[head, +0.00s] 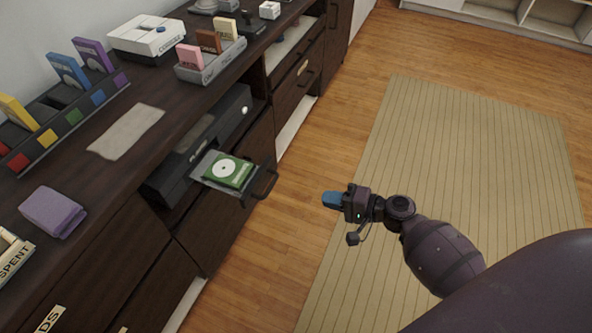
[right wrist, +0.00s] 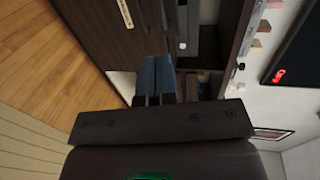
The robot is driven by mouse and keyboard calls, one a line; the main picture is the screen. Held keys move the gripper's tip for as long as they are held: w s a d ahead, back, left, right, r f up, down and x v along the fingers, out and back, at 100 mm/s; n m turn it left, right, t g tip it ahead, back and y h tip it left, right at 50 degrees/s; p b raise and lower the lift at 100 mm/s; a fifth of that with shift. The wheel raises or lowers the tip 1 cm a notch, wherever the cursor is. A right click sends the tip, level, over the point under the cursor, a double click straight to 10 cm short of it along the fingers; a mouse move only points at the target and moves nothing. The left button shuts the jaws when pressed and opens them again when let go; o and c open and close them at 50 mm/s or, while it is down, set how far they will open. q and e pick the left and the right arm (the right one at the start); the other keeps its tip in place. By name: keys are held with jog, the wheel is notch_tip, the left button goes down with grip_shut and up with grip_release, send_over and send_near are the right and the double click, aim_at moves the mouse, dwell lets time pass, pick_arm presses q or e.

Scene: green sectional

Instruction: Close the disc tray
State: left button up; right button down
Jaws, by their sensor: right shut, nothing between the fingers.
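The disc tray (head: 209,166) sticks out from the black player (head: 196,147) in an open shelf of the dark cabinet. A green case with a white disc picture (head: 230,171) lies on the tray. My right gripper (head: 328,199) is to the right of the tray, apart from it, over the floor, with its blue fingers shut and empty. In the right wrist view the shut blue fingers (right wrist: 155,80) point toward the dark cabinet front. My left gripper is not in view.
The cabinet top holds a purple cloth (head: 53,211), a beige cloth (head: 127,131), a rack of coloured cases (head: 68,116) and a white console (head: 146,38). The wooden floor and striped rug (head: 450,170) are clear.

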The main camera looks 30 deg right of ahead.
pick_arm(q)
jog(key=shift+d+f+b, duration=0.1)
jog(key=shift+b, duration=0.65)
pick_arm(e)
jog(key=x, duration=1.3)
jog(key=shift+w+a, duration=0.3)
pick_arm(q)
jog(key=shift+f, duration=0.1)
pick_arm(e)
jog(key=shift+w, duration=0.1)
